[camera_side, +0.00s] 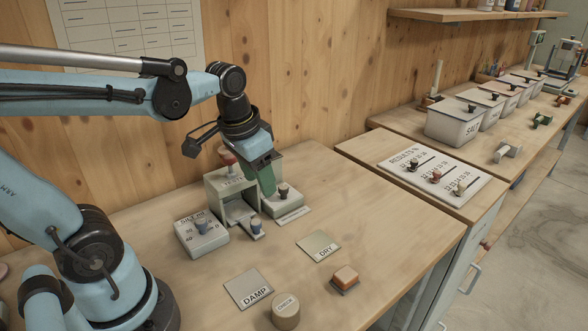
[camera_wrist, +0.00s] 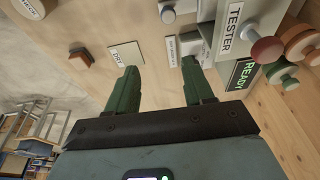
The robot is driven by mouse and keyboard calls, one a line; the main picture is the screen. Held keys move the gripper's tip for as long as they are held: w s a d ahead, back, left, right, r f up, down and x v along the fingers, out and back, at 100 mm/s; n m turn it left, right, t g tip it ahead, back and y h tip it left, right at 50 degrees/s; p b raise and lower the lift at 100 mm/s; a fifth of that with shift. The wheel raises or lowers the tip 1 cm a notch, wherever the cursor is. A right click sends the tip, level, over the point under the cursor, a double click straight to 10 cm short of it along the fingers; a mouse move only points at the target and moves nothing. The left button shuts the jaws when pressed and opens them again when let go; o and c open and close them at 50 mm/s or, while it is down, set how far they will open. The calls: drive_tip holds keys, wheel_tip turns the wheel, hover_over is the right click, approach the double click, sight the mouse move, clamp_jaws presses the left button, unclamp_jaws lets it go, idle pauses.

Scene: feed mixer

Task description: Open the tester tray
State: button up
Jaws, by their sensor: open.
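The tester (camera_side: 215,190) is a pale box with an open front and a red knob on top, near the wall. Its label shows in the wrist view (camera_wrist: 234,25), beside a green READY display (camera_wrist: 240,74). What looks like the tester tray (camera_side: 243,231) is a narrow piece low at its front, with a blue-grey knob (camera_side: 256,225). My gripper (camera_side: 265,188) is above and right of that knob, apart from it. In the wrist view my gripper's (camera_wrist: 160,66) two green fingers are spread with nothing between them. My gripper partly hides the tester's right side.
A small box with a dark knob (camera_side: 283,196) stands close beside my fingers. A blue-knobbed box (camera_side: 201,238) stands left of the tester. DRY (camera_side: 319,245) and DAMP (camera_side: 248,289) plates, an orange block (camera_side: 345,278) and a CHECK puck (camera_side: 286,311) lie in front.

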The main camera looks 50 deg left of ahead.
sight(256, 221)
drive_tip(key=shift+a+f+g, duration=0.4)
drive_tip(key=shift+f+g, duration=0.05)
drive_tip(key=shift+f, duration=1.5)
drive_tip(key=shift+a+f+g, duration=0.45)
drive_tip(key=shift+f+g, duration=0.05)
drive_tip(key=shift+f, duration=1.45)
drive_tip(key=shift+a+f+g, duration=0.4)
drive_tip(key=shift+f+g, duration=0.05)
drive_tip(key=shift+f, duration=1.5)
clamp_jaws()
